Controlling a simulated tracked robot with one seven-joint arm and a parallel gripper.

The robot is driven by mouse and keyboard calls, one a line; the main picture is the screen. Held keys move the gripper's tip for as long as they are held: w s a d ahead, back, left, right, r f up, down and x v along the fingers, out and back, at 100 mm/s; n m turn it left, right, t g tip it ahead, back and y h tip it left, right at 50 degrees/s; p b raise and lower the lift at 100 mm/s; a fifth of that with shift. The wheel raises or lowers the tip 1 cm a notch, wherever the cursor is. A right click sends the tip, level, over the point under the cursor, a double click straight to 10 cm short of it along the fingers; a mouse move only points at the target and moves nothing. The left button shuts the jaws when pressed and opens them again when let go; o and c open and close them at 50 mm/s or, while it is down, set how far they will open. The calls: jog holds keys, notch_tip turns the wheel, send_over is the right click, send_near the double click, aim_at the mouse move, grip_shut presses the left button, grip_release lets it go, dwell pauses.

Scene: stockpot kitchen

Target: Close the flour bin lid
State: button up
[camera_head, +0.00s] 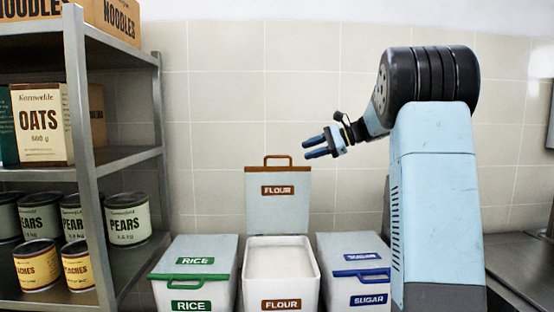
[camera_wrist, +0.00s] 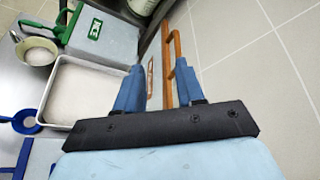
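The flour bin (camera_head: 309,272) stands in the middle of the head view, white and full of pale flour. Its grey lid (camera_head: 277,210) is open and upright at the back, with a brown top edge, a FLOUR label and a brown handle (camera_head: 278,156) on top. My gripper (camera_head: 308,147) is to the right of the handle and slightly above it, fingers pointing left. In the wrist view my gripper (camera_wrist: 157,68) is open, and the lid handle (camera_wrist: 169,55) shows between its fingers, nearer the right one. I cannot tell whether they touch. The open flour bin (camera_wrist: 88,85) lies to the left.
The closed rice bin (camera_head: 196,262) stands left of the flour bin, the closed sugar bin (camera_head: 352,262) right. A metal shelf (camera_head: 135,157) with oats and cans is at the far left. A tiled wall (camera_head: 225,90) is behind. Scoops (camera_wrist: 36,50) show in the wrist view.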

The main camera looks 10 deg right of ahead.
aim_at(277, 157)
jog(key=shift+m+y, duration=0.3)
jog(key=shift+y, duration=0.1)
jog(key=w+a+f, duration=0.1)
jog(key=w+a, duration=0.1)
jog(key=a, duration=0.1)
jog(key=w+a+f, duration=0.1)
jog(key=w+a, duration=0.2)
jog(key=w+a+f, duration=0.1)
jog(key=w+a, duration=0.2)
jog(key=shift+w+a+f, duration=0.25)
jog(key=shift+f, duration=0.15)
jog(key=shift+c, duration=0.5)
grip_shut()
